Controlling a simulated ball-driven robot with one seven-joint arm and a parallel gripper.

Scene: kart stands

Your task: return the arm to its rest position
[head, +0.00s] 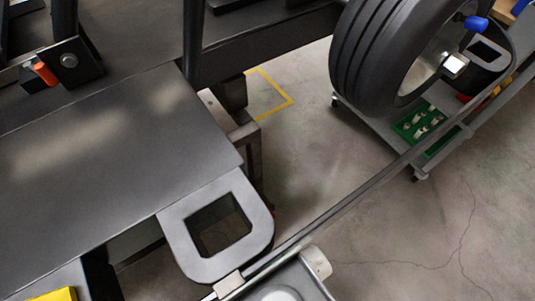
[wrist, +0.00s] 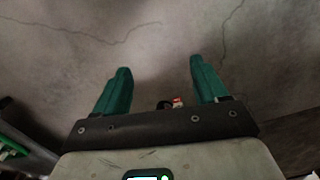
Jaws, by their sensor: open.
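My gripper (wrist: 159,67) shows in the wrist view, with its two green fingers spread wide apart. Nothing is between the fingertips, and bare concrete floor lies beyond them. A small red and pale thing (wrist: 177,102) shows at the palm's edge between the finger bases; I cannot tell what it is. The gripper does not show in the head view.
A dark grey bench top (head: 110,150) fills the left, with a square-holed holder (head: 262,222) at its corner. A long metal bar (head: 350,200) runs toward a wheeled cart (head: 425,165) below a tyre (head: 375,55). Concrete floor (head: 420,230) is clear at lower right.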

